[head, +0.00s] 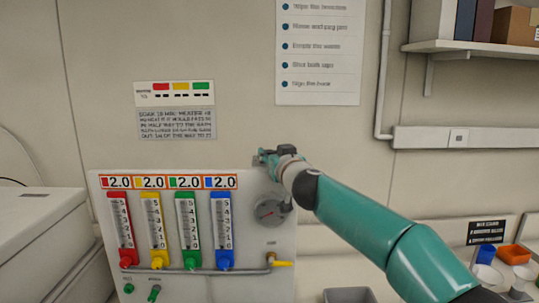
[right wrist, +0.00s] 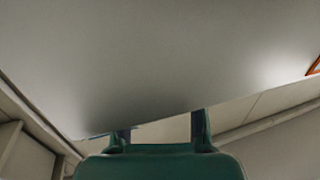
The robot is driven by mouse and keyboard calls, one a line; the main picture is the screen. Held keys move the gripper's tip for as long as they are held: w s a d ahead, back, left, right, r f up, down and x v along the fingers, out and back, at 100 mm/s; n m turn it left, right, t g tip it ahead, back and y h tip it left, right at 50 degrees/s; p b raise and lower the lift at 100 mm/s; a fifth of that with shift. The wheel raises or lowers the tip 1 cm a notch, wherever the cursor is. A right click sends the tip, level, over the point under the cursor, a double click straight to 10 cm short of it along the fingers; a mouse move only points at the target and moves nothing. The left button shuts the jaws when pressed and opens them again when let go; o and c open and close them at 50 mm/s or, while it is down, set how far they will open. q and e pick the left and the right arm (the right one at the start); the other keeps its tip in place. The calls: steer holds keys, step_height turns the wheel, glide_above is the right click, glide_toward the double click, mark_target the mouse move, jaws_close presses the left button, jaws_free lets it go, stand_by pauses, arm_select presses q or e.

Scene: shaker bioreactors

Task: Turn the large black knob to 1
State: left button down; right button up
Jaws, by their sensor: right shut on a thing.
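The white front panel (head: 115,188) stands against the wall in the head view, with four coloured flow meters and a round grey gauge (head: 270,210). I cannot make out a large black knob for certain; my right arm covers part of the panel's upper right. My right gripper (head: 268,156) is at the panel's top right corner, above the gauge. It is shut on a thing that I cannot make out. In the right wrist view its two dark fingers (right wrist: 160,132) stand apart below a grey surface. My left gripper is not in view.
The red (head: 125,230), yellow (head: 154,230), green (head: 187,230) and blue (head: 221,230) flow meters stand in a row under labels reading 2.0. A grey tray (head: 348,296) and coloured bins (head: 514,255) lie farther right.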

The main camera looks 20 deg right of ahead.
steer(key=shift+y, duration=0.3)
steer(key=o, duration=1.1)
steer(key=shift+s, duration=0.15)
steer(key=s, duration=1.1)
steer(key=shift+s+d, duration=0.15)
steer(key=shift+s, duration=0.2)
